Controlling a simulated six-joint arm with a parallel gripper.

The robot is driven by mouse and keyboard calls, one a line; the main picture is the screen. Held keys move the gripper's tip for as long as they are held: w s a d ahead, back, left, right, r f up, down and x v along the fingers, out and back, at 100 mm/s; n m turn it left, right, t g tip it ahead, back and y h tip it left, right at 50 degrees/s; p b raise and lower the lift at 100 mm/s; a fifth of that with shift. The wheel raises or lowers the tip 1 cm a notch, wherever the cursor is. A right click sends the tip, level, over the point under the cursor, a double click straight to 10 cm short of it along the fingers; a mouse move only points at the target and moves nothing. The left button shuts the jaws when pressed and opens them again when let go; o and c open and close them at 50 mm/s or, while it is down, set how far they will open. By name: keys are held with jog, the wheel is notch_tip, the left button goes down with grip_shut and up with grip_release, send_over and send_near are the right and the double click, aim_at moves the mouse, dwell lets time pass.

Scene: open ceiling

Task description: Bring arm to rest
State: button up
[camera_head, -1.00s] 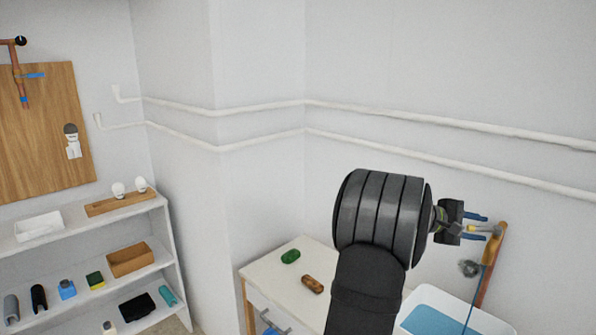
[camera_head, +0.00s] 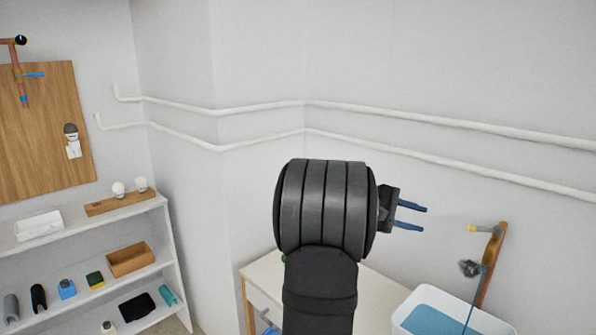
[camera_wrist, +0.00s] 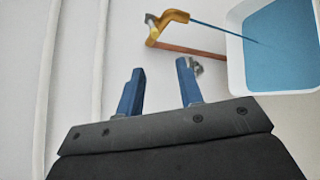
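My gripper (camera_head: 411,216) is raised over the table in the head view, its two blue fingers pointing right. The fingers are apart with nothing between them. In the wrist view the gripper (camera_wrist: 158,85) also shows open and empty. A copper pipe faucet (camera_head: 491,262) with a yellow end stands to the right of the gripper, clear of the fingers. It also shows in the wrist view (camera_wrist: 190,50), beyond the fingertips. My arm hides part of the table.
A white basin (camera_head: 480,318) with blue water is below the faucet, with a thin blue stream running into it. A white table (camera_head: 262,272) is behind my arm. A shelf (camera_head: 85,237) with small objects stands left. White pipes (camera_head: 400,118) run along the wall.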

jog(key=s+d+f+m+g+y, duration=0.2)
jog(key=s+f+m+y, duration=0.3)
jog(key=s+f+y, duration=0.5)
jog(key=shift+s+d+f, duration=0.2)
jog(key=shift+s+f, duration=0.8)
jog(key=shift+f, duration=0.2)
